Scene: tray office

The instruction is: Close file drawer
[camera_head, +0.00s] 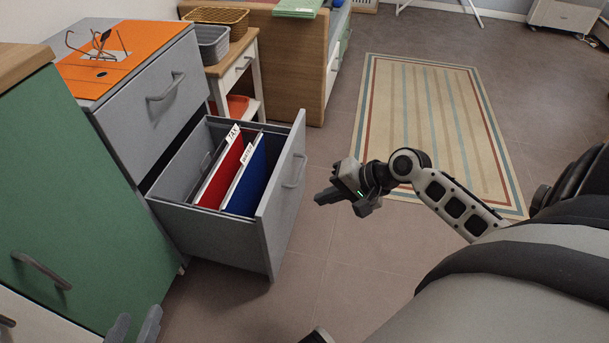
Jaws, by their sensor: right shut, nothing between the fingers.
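The file drawer (200,222) is the lower drawer of a grey cabinet and is pulled well out. It holds a red folder (217,180) and a blue folder (246,186) with white tabs. Its front panel (282,205) faces right, with a bar handle (294,172). My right gripper (322,198) is shut and empty, pointing left, just right of the drawer front. A small gap of floor shows between them. My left gripper (135,325) shows only its fingertips at the bottom left edge. They are apart, with nothing seen between them.
The closed upper drawer (150,105) sits above. An orange mat (95,65) with a wire object lies on the cabinet top. A green cabinet (60,200) stands at left, a wooden side table (235,60) behind. Floor and a striped rug (430,110) lie right of the drawer.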

